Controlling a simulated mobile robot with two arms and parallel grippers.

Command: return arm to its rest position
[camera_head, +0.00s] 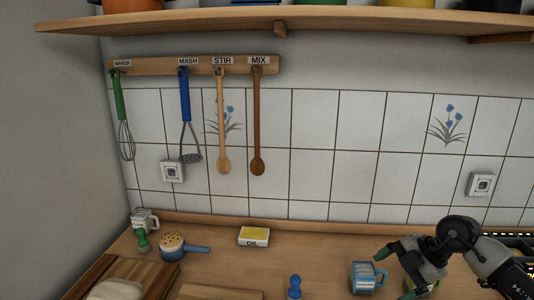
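My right arm comes in from the lower right. Its dark gripper (394,272) is over the counter's right part, with its fingers spread apart. One finger points left above the blue mug (364,280); the other reaches down by a green object that I cannot make out clearly. I see nothing held between the fingers. My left arm and gripper are not in view.
The wooden counter (225,262) holds a yellow-and-white box (254,237), a blue-handled strainer (172,245), a white mug (146,218) and a blue bottle-like object (295,287). Utensils hang from a wall rack (150,66). A shelf (330,20) spans the top.

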